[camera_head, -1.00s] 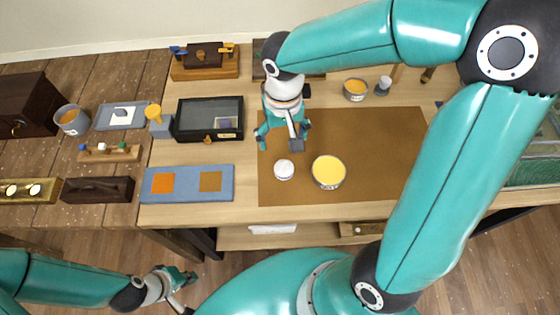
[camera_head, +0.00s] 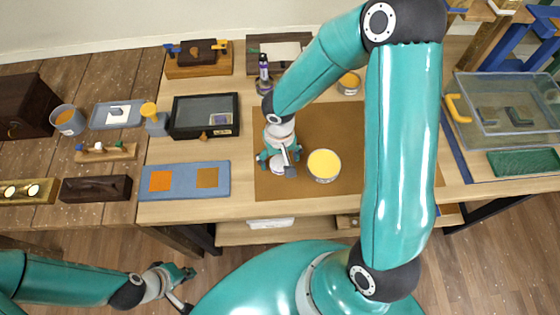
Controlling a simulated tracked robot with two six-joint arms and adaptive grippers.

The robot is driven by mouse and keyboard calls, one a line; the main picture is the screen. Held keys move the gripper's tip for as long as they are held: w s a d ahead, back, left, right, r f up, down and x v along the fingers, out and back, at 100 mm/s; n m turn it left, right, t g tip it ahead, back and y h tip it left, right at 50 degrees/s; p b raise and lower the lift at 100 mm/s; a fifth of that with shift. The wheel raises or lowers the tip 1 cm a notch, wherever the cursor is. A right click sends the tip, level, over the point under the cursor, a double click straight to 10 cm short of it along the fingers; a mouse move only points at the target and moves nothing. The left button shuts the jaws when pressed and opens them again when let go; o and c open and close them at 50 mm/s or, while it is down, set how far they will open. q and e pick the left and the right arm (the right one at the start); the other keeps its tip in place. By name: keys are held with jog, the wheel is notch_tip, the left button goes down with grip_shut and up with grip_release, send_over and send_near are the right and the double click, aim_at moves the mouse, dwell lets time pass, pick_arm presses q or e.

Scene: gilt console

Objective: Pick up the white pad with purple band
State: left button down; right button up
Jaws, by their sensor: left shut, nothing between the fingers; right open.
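A small round white pad (camera_head: 283,170) lies on the brown mat (camera_head: 330,118), left of the yellow-filled tin (camera_head: 323,165). My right gripper (camera_head: 278,164) is open, pointing down right over the pad, and partly covers it. I cannot tell whether its fingers touch the pad, and no purple band can be made out. My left gripper (camera_head: 186,290) is shut and empty, low in front of the table, away from the pad.
A blue board with orange and brown squares (camera_head: 185,180) lies left of the mat. A black glass-lidded case (camera_head: 205,116) stands behind it. A purple-and-white bottle (camera_head: 264,67) stands behind the mat. A clear bin (camera_head: 505,108) is at the right.

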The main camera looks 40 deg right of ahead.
aim_at(280, 162)
jog(key=shift+f, duration=0.85)
jog(key=c, duration=1)
jog(key=shift+r, duration=0.2)
jog(key=shift+c, duration=0.2)
notch_tip(280, 162, up, 20)
jog(key=shift+f, duration=0.15)
jog(key=shift+s, duration=0.1)
jog(key=o, duration=0.4)
jog(key=shift+c, duration=0.2)
jog(key=c, duration=0.4)
jog(key=shift+f, duration=0.15)
jog(key=shift+c, duration=0.2)
